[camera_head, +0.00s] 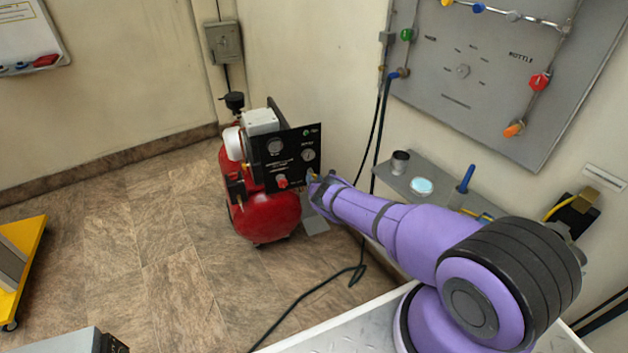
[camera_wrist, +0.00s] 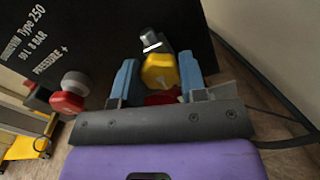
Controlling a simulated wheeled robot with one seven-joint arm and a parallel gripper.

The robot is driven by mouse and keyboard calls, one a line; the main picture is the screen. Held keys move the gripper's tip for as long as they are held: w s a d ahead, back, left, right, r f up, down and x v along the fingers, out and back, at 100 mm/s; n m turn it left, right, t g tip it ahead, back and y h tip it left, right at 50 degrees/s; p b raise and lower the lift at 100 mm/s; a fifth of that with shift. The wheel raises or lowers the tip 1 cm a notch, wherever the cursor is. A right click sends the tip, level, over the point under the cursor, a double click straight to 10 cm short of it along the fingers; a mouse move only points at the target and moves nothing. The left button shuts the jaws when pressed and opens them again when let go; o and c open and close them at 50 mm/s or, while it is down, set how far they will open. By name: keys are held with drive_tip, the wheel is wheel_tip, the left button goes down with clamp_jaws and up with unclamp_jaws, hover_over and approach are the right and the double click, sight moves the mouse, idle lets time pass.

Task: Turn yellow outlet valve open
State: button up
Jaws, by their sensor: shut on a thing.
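The yellow outlet valve (camera_wrist: 160,71) is a small faceted yellow knob on a metal fitting, seen in the wrist view at the right side of the black panel. My gripper (camera_wrist: 157,82) has its two blue fingers on either side of the valve, shut on it. In the head view my gripper (camera_head: 316,184) is at the lower right edge of the compressor's black panel (camera_head: 290,158). There the valve is mostly hidden by my gripper. I cannot tell from these frames how far the valve is turned.
A red knob (camera_wrist: 68,102) sits on the panel left of my gripper. The red compressor (camera_head: 265,217) stands on the floor by the wall corner. A black hose (camera_head: 330,282) lies on the floor. A grey shelf (camera_head: 395,181) with a cup is on the right wall.

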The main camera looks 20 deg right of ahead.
drive_tip(key=shift+f+n, duration=0.15)
drive_tip(key=shift+n, duration=0.35)
drive_tip(key=o, duration=0.9)
drive_tip(key=shift+o, duration=0.2)
drive_tip(key=s, duration=1.1)
drive_tip(key=shift+a, duration=0.25)
drive_tip(key=shift+w, duration=0.1)
